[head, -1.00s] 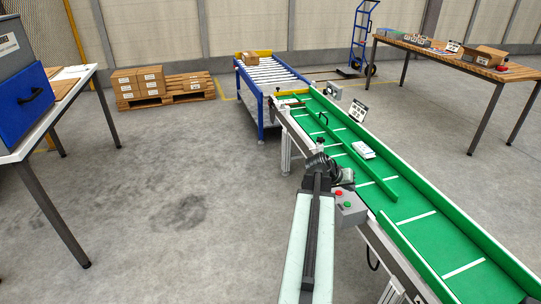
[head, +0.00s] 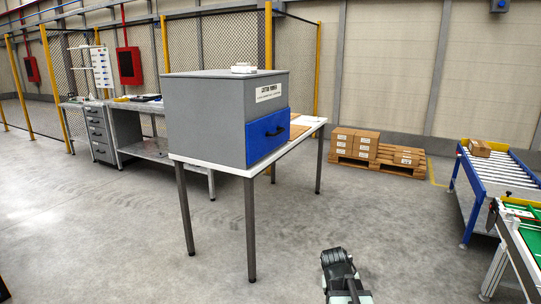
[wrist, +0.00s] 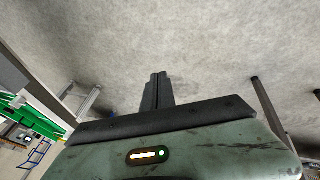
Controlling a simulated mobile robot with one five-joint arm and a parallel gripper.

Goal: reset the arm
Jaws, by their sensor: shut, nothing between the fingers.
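My arm (head: 341,276) shows at the bottom of the head view, dark and folded low, over the bare floor and apart from the table. In the wrist view my gripper (wrist: 157,80) has its two dark fingers together with nothing between them. Beyond the fingertips there is only grey floor. The fingers cannot be made out clearly in the head view.
A grey cabinet (head: 205,115) with a blue drawer (head: 267,137) stands on a table (head: 221,169) at centre left. A green conveyor (head: 527,230) and roller table (head: 487,179) are at right. Boxes (head: 354,142) sit on a pallet behind. Floor between is clear.

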